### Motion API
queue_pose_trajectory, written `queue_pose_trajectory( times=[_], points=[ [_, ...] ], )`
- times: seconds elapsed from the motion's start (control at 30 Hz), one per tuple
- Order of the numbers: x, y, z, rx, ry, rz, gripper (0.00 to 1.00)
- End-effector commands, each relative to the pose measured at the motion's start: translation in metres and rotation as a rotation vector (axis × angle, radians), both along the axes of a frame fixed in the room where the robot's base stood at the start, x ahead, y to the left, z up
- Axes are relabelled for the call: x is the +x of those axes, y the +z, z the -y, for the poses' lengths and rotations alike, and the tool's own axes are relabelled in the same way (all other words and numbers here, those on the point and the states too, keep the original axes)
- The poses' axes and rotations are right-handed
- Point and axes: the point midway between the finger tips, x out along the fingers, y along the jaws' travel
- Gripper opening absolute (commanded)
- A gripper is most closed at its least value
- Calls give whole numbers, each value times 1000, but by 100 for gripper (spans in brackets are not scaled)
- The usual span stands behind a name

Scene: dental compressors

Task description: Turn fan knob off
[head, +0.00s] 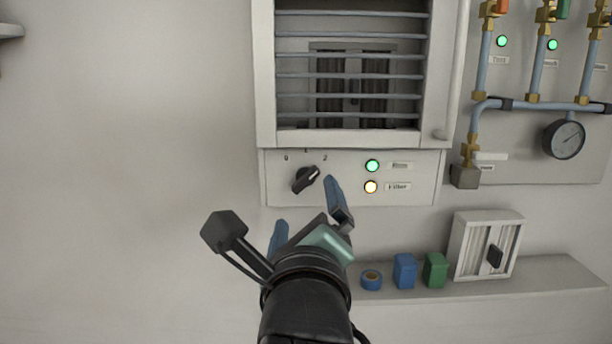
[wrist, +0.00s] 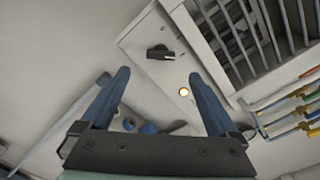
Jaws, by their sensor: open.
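The fan knob (head: 306,179) is a black rotary knob on the light panel (head: 420,168) below the slatted vent. Marks "0", "1" and "2" stand above it, and its pointer is turned up and to the right, toward the "2". My gripper (head: 308,207) is open and empty, just below the knob in the head view. In the wrist view the knob (wrist: 160,52) lies beyond the two blue fingertips, a little above the gap between them. The fingers appear apart from it. A green lamp (head: 372,165) and a yellow lamp (head: 371,187) glow right of the knob.
The slatted vent (head: 350,75) is above the panel. Pipes and a gauge (head: 564,139) are at right. The left wall is clear.

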Motion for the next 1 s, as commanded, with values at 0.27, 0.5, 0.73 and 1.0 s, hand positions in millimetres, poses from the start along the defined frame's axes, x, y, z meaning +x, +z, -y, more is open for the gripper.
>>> queue_pose_trajectory(
  times=[0.27,0.5,0.73,1.0],
  points=[
    [50,4,1,-1,-1,-3,95],
    [73,2,0,-1,0,0,95],
    [79,0,0,-2,-1,2,95],
    [78,0,0,-2,-1,2,77]
  ],
)
